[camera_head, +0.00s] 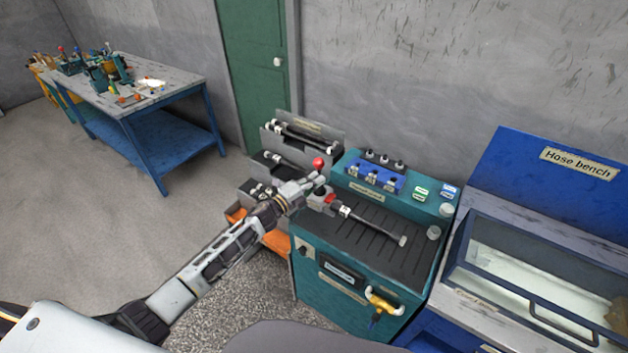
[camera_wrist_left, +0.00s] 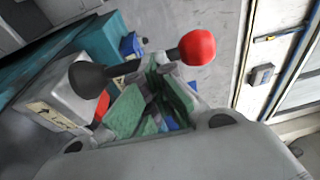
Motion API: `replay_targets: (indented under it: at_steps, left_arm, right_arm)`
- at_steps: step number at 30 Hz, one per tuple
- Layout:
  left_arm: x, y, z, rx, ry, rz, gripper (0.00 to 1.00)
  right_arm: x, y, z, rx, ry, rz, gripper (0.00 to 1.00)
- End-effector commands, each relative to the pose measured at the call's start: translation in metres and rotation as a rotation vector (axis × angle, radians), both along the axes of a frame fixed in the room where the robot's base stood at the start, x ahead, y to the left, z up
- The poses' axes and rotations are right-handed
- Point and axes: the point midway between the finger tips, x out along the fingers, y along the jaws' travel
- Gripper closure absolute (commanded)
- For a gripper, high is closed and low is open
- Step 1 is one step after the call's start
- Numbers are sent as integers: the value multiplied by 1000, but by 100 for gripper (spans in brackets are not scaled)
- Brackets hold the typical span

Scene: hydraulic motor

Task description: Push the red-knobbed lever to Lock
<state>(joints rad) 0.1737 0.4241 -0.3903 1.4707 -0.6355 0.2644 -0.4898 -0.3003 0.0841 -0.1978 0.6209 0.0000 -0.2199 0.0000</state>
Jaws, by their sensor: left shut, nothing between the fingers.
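The lever's red knob (camera_head: 318,162) stands just above my left gripper (camera_head: 316,181) in the head view, at the left side of the teal machine (camera_head: 330,279). In the left wrist view the red knob (camera_wrist_left: 197,47) is at the upper right, with a dark rod running left from it toward a black rounded end (camera_wrist_left: 88,79). The fingers of my left gripper (camera_wrist_left: 150,88) are shut and empty, close to this rod; I cannot tell whether they touch it. The gripper hides the lever's lower part. No Lock mark is readable. My right gripper is not in view.
A hose (camera_head: 370,221) with metal ends lies on the machine's ribbed dark top. A yellow fitting (camera_head: 382,303) sticks out at its front. The blue hose bench (camera_head: 505,232) stands close on the right. A rack with hoses (camera_head: 303,139) stands behind. Floor at left is clear.

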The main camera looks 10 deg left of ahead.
Motion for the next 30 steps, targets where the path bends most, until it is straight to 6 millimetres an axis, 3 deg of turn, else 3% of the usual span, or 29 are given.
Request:
replay_targets:
  at_steps: [11,30]
  left_arm:
    - [13,-5,7,-1,-3,-1,100]
    - [42,-15,8,0,-2,-1,100]
  right_arm:
    - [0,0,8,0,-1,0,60]
    - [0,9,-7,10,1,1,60]
